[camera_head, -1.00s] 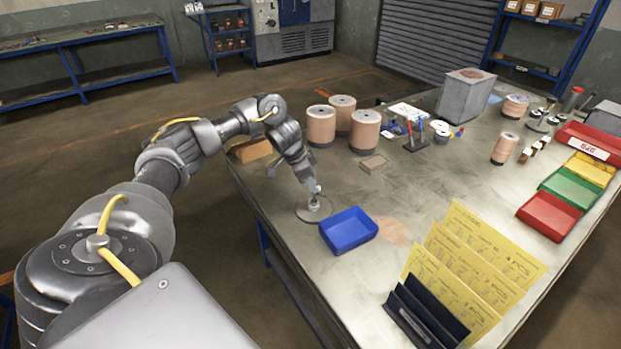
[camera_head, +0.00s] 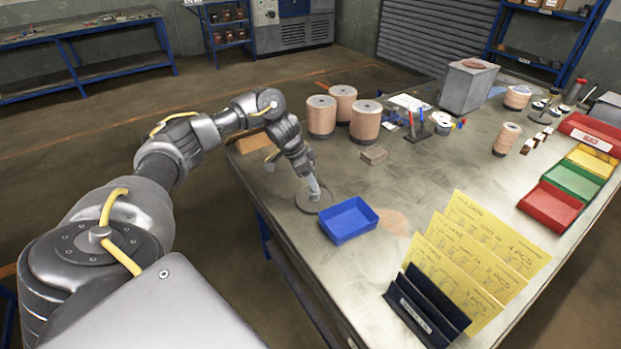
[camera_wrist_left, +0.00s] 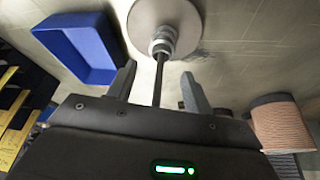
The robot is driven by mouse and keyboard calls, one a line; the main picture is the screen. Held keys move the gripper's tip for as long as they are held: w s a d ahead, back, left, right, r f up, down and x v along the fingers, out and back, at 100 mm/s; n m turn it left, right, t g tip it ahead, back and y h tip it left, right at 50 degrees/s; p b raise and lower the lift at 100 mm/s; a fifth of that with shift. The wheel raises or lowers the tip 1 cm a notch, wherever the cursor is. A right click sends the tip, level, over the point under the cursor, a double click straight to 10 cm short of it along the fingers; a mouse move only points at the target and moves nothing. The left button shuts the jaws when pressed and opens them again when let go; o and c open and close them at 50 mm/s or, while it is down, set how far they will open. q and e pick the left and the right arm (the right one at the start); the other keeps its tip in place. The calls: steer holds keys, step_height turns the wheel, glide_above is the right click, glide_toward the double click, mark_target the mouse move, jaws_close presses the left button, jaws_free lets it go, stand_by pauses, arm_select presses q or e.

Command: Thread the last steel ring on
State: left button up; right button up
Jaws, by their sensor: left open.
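A round grey base disc (camera_head: 306,202) lies flat near the table's left edge with an upright thin rod on it. In the left wrist view the disc (camera_wrist_left: 186,14) carries bright steel rings (camera_wrist_left: 163,39) around the foot of the dark rod (camera_wrist_left: 157,82); their exact count is unclear. My left gripper (camera_wrist_left: 157,86) is open above the disc, with the rod between its two apart fingers and no ring in them. In the head view this gripper (camera_head: 313,184) is small above the disc. My right gripper is not in view.
A blue bin (camera_head: 349,221) stands just right of the disc and looks empty. Several flap disc stacks (camera_head: 321,117) stand farther back. A small flat block (camera_head: 375,155) lies behind the bin. A card holder (camera_head: 428,308) stands at the front right.

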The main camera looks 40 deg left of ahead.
arm_select(q)
steer(key=v, duration=1)
steer(key=shift+f, duration=0.15)
steer(key=r+p, duration=0.1)
steer(key=p, duration=0.1)
steer(key=shift+r+p, duration=0.35)
steer(key=shift+r, duration=0.05)
stand_by(0.3)
